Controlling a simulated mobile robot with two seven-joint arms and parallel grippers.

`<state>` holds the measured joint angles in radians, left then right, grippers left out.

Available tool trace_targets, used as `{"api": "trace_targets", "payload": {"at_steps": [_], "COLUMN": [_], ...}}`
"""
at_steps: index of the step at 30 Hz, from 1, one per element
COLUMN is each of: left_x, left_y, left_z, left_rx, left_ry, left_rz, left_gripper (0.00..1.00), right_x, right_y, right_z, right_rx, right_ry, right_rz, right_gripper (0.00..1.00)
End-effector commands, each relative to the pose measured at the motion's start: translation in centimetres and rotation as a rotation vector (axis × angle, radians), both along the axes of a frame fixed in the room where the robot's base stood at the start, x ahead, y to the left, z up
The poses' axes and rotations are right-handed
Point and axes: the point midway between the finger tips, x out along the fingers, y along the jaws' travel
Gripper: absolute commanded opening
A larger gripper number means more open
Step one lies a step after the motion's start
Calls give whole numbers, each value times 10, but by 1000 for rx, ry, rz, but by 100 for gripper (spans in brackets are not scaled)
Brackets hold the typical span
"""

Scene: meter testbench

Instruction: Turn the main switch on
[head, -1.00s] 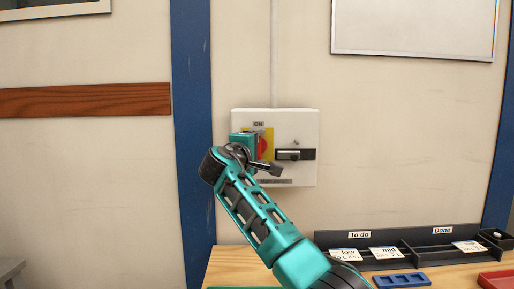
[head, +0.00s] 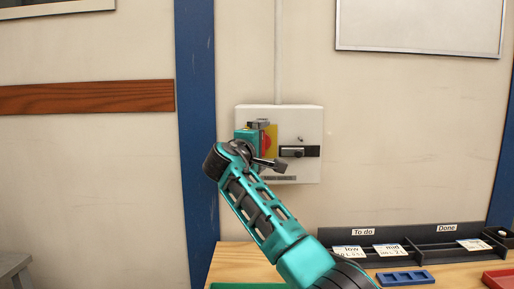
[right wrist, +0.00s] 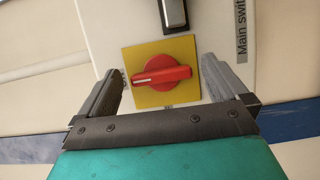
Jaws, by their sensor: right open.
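The main switch is a red rotary knob (right wrist: 161,77) on a yellow plate (right wrist: 162,48), fixed to a white wall box (head: 305,120). In the right wrist view its raised handle lies nearly level, its pale mark at the left end. My right gripper (right wrist: 161,74) is open, one finger on each side of the knob, with gaps visible; contact is not seen. In the head view the knob (head: 266,142) is partly hidden by my right gripper. The label "Main swit…" (right wrist: 242,30) is cut off in the wrist view. My left gripper is not in view.
A black latch (head: 299,152) sits on the box right of the knob. Below, a wooden bench (head: 240,260) holds a black rack (head: 428,255) with cards, a blue tray (head: 405,278) and a red tray (head: 497,278). A blue post (head: 196,100) stands left.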

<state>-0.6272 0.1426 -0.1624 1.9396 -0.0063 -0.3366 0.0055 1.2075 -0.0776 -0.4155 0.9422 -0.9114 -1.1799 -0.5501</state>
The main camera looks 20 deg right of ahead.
Motion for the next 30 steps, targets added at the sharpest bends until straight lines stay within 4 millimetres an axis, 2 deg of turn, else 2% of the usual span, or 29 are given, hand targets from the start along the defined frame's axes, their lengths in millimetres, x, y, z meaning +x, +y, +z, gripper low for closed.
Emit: {"api": "trace_targets", "payload": {"at_steps": [7, 15, 21, 30], "left_x": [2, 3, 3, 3], "left_y": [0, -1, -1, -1], "left_z": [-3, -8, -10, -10], "left_rx": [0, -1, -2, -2], "left_ry": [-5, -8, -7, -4], "left_rz": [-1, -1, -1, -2], "left_gripper": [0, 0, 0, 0], "right_x": [-20, -66, -91, -100], "right_y": [17, 54, 73, 80], "right_z": [-2, -1, 0, 0], "right_rx": [2, 3, 1, 1], "right_ry": [-1, -1, 0, 1], "right_rz": [4, 6, 3, -1], "right_gripper": [100, 100, 100, 100]}}
